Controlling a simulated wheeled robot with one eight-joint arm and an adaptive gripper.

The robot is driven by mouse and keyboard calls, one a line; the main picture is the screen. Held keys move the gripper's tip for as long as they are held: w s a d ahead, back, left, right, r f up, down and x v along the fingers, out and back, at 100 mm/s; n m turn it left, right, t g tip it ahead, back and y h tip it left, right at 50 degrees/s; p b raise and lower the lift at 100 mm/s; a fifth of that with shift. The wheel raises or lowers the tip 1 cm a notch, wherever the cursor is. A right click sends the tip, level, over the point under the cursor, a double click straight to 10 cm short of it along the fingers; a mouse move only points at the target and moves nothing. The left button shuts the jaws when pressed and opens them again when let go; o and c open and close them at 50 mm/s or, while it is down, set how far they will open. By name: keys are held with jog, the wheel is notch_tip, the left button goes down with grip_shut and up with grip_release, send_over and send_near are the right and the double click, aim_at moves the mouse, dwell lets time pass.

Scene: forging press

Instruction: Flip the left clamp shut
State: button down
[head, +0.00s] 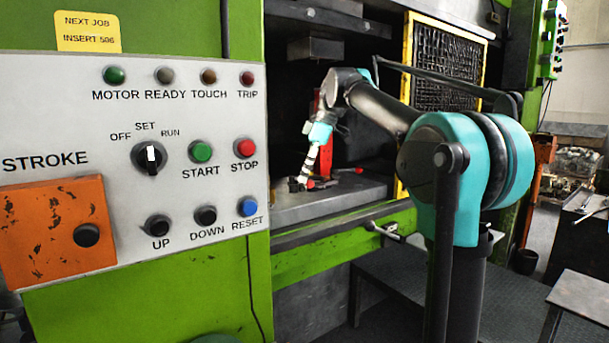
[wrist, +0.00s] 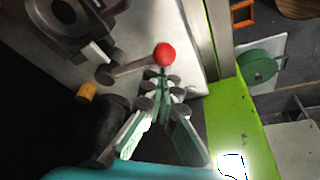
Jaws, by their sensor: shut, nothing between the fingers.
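A clamp lever (wrist: 135,68) with a red ball knob (wrist: 165,54) shows in the wrist view. The lever runs from a dark pivot on its left to the knob and lies roughly level in the picture. My gripper (wrist: 162,80) is shut and empty, its fingertips just below the knob. I cannot tell whether they touch it. In the head view my gripper (head: 298,183) is low over the press bed (head: 330,203), by small dark and red parts. These are too small there to tell the clamp's state or which side it is.
A dark round die part (wrist: 68,18) is at the upper left of the wrist view, with a small orange cylinder (wrist: 86,92) below it. The green press frame (wrist: 230,115) borders the bed. A control panel (head: 135,150) stands left of the opening, and a yellow-framed mesh guard (head: 447,68) to its right.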

jog(key=a, duration=0.1)
jog(key=a+r, duration=0.1)
jog(key=a, duration=0.1)
jog(key=shift+a+r, duration=0.3)
jog(key=shift+a, duration=0.1)
jog(key=v, duration=0.9)
jog(key=shift+d, duration=0.15)
